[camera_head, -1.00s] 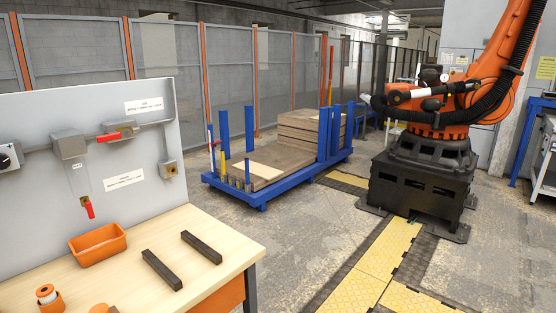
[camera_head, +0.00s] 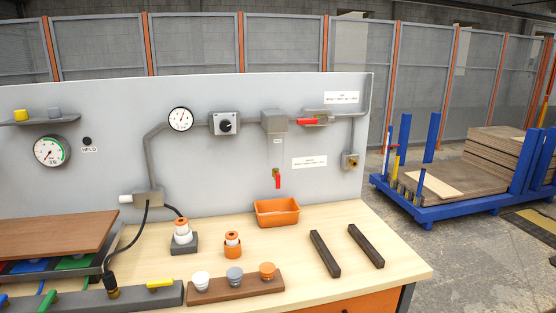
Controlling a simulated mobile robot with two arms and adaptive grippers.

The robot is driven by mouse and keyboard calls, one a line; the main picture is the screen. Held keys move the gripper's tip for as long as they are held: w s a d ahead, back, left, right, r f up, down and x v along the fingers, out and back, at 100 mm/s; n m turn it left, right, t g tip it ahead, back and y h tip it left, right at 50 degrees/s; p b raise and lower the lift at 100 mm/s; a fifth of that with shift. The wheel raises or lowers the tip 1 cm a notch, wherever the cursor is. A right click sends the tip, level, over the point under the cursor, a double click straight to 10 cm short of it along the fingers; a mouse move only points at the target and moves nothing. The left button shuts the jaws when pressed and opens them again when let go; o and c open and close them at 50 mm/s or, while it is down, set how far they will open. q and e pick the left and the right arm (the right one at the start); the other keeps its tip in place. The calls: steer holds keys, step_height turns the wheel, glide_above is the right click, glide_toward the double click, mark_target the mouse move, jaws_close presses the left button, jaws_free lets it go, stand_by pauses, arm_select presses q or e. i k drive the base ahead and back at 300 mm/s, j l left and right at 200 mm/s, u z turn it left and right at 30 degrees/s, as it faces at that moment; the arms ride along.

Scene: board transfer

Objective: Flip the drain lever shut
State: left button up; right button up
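A small red lever (camera_head: 277,181) hangs straight down on a brass valve below a grey box (camera_head: 274,122), above an orange bin (camera_head: 277,211). It looks like the drain lever, though the label (camera_head: 309,162) beside it is too small to read. A second red lever (camera_head: 307,121) lies level along the grey pipe to the right of the box. Neither of my grippers is in view.
The grey panel stands behind a wooden workbench (camera_head: 390,262). Two dark bars (camera_head: 325,254) lie at the bench's right. Orange-topped parts (camera_head: 232,244) and a brown holder with several knobs (camera_head: 236,286) stand nearer. A blue pallet rack (camera_head: 470,209) stands on the floor beyond.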

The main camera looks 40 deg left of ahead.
mark_target(277, 175)
steer(key=j+u, duration=0.2)
steer(key=j, duration=0.25)
steer(key=i+j+u, duration=0.25)
steer(key=j, duration=0.2)
steer(key=j+u, duration=0.2)
steer(key=j, duration=0.25)
steer(key=k+j+z, duration=0.2)
